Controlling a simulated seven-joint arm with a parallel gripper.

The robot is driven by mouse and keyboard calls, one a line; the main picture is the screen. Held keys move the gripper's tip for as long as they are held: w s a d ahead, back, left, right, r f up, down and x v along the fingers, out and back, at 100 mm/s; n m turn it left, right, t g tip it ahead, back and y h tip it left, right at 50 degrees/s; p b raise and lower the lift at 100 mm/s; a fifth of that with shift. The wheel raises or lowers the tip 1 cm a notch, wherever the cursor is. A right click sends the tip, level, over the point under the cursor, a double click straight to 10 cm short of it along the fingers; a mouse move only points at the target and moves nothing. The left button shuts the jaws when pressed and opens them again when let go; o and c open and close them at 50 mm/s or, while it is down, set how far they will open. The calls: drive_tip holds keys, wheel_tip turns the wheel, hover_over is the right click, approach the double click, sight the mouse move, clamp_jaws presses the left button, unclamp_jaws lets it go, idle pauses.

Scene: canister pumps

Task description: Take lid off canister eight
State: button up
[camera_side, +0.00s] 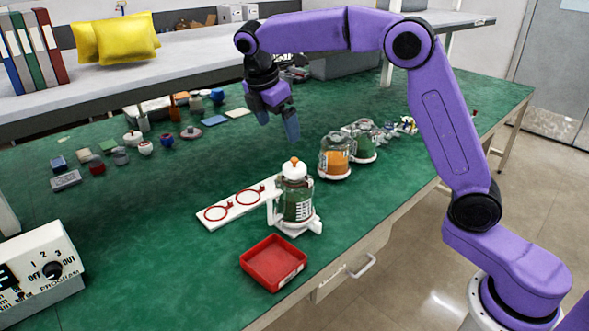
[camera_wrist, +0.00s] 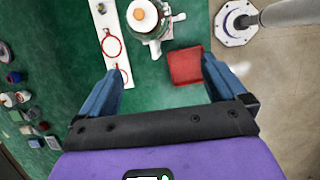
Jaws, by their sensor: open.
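A glass canister (camera_side: 297,204) with a white lid (camera_side: 294,170) and an orange knob stands upright in a white holder near the front of the green bench. Its lid (camera_wrist: 141,14) also shows at the top of the wrist view. I cannot read a number on it. Two more glass canisters, one with orange contents (camera_side: 337,158) and one with green contents (camera_side: 362,142), stand behind it to the right. My gripper (camera_side: 288,130) hangs above the bench, behind the front canister and apart from it. In the wrist view its fingers (camera_wrist: 161,88) are spread and empty.
A red tray (camera_side: 272,262) lies in front of the canister. A white strip with red rings (camera_side: 240,204) lies to its left. Several small jars and blocks (camera_side: 132,138) stand at the back left. A white program box (camera_side: 40,268) stands front left.

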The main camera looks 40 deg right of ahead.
drive_tip(key=w+d, duration=0.3)
drive_tip(key=w, duration=0.1)
approach(294, 159)
drive_tip(key=shift+n+g+h, duration=0.3)
drive_tip(key=shift+h, duration=0.1)
drive_tip(key=x, duration=0.5)
drive_tip(key=shift+w, duration=0.15)
drive_tip(key=shift+a+x, duration=0.15)
drive_tip(key=shift+x, duration=1.25)
drive_tip(key=shift+a+x, duration=0.2)
drive_tip(key=shift+x, duration=1.2)
drive_tip(key=shift+w+f, duration=0.1)
drive_tip(key=c, duration=1.1)
